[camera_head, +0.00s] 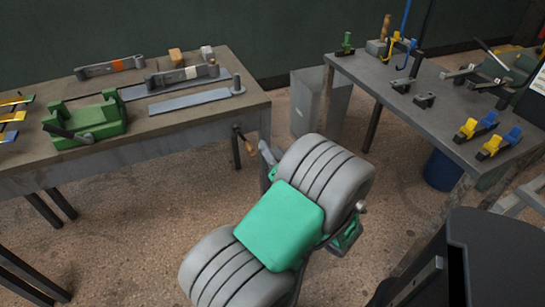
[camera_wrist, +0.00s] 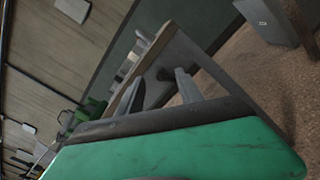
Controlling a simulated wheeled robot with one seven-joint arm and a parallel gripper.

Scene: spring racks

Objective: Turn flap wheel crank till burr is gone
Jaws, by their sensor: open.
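A crank with a wooden handle (camera_head: 249,148) sticks out at the right end of the left bench, below its top. My gripper (camera_head: 267,156) is just right of the crank, partly hidden behind my own arm. In the wrist view my gripper (camera_wrist: 160,75) has its two grey fingers apart, pointing toward the bench edge. A small dark part shows between the fingers, but I cannot tell whether it is the crank. No contact is visible. I cannot make out the flap wheel or a burr in either view.
The left bench (camera_head: 150,126) carries a green fixture (camera_head: 86,121), a flat grey bar (camera_head: 188,102) and banded bars. The right bench (camera_head: 375,80) holds a blue hook (camera_head: 406,55) and yellow-blue clamps (camera_head: 478,127). A grey bin (camera_head: 318,102) stands between the benches.

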